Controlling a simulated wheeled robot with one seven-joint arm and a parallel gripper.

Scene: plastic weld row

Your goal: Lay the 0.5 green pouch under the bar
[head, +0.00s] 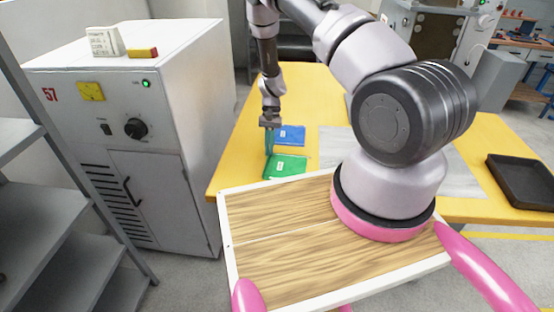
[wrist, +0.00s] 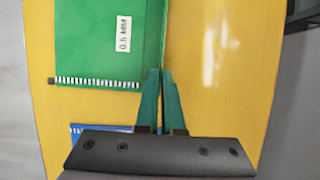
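The green pouch (head: 286,167) lies on the yellow table. In the wrist view, the green pouch (wrist: 95,45) shows a white label reading 0.5 and a white-toothed strip along its near edge. My gripper (head: 269,152) points down at one side edge of this pouch. In the wrist view, the teal fingers of my gripper (wrist: 161,72) are nearly together, with the pouch's raised edge running in between their tips. The pouch looks flat on the table. I cannot clearly make out the bar in either view.
A blue pouch (head: 292,135) lies just behind the green one. A grey sheet (head: 455,178) covers part of the table (head: 228,158). A black tray (head: 522,180) sits at the right. A white cabinet (head: 150,130) stands left of the table. A machine (head: 440,35) stands behind.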

